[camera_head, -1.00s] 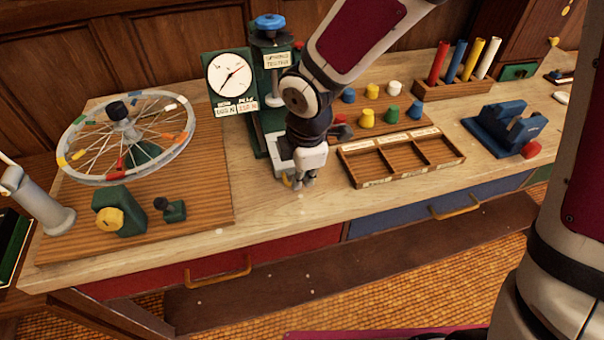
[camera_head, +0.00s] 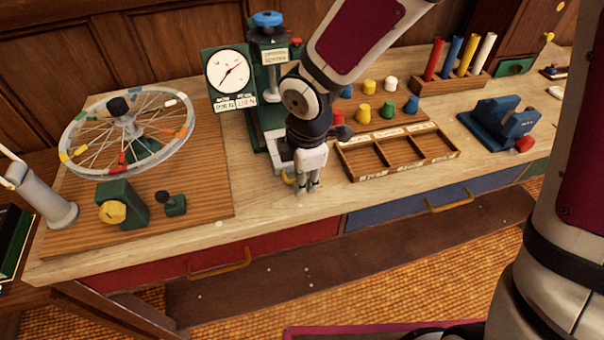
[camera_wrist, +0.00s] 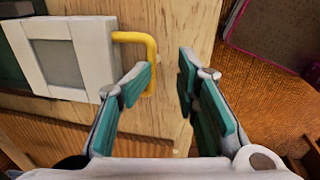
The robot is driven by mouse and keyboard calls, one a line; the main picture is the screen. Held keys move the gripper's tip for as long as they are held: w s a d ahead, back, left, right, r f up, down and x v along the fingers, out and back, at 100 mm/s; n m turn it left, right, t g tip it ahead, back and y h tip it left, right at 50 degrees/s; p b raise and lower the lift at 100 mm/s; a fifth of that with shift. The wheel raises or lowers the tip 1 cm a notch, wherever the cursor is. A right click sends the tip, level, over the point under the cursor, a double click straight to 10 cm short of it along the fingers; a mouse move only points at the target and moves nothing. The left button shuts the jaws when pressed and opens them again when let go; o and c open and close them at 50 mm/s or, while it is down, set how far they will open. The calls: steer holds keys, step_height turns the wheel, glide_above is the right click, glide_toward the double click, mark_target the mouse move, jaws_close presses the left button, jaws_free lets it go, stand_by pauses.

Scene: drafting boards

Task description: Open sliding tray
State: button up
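The sliding tray, a pale square block with a grey inset, shows at upper left in the wrist view (camera_wrist: 99,45), with a yellow loop handle (camera_wrist: 152,48) on its right side. In the head view the handle (camera_head: 287,179) shows as a small yellow bit left of my gripper (camera_head: 307,190), at the foot of the green spring tester (camera_head: 267,95). My gripper is open. In the wrist view its left finger overlaps the handle's loop and its right finger stands apart on the other side. I cannot tell whether the left finger touches the handle.
A wooden compartment box (camera_head: 412,162) stands close to the right of my gripper. A spoked wheel (camera_head: 88,152) on a wooden board is at the left. The front strip of the bench top (camera_head: 262,212) is clear, above a red drawer (camera_head: 275,245).

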step_height(320, 180, up, 16)
steer(key=s+p, duration=0.2)
steer(key=p, duration=1)
steer(key=shift+s+d+f+p, duration=0.2)
steer(key=shift+s+d+p, duration=0.1)
steer(key=shift+d+p, duration=0.1)
stand_by(0.5)
stand_by(0.4)
step_height(320, 180, up, 12)
steer(key=s, duration=0.2)
steer(key=shift+d, duration=0.3)
stand_by(0.4)
steer(key=s+d+r+m+t, duration=0.1)
steer(key=s+d+r+m, duration=0.3)
steer(key=s+d+m, duration=0.4)
steer(key=s+d+r+m+t, duration=0.2)
steer(key=s+d+r+m, duration=0.2)
steer(key=s+d+m, duration=0.5)
steer(key=s+m, duration=0.3)
steer(key=m, duration=0.1)
steer(key=shift+d+t+h+b, duration=0.15)
steer(key=shift+t+h+b, duration=0.15)
steer(key=shift+b, duration=0.1)
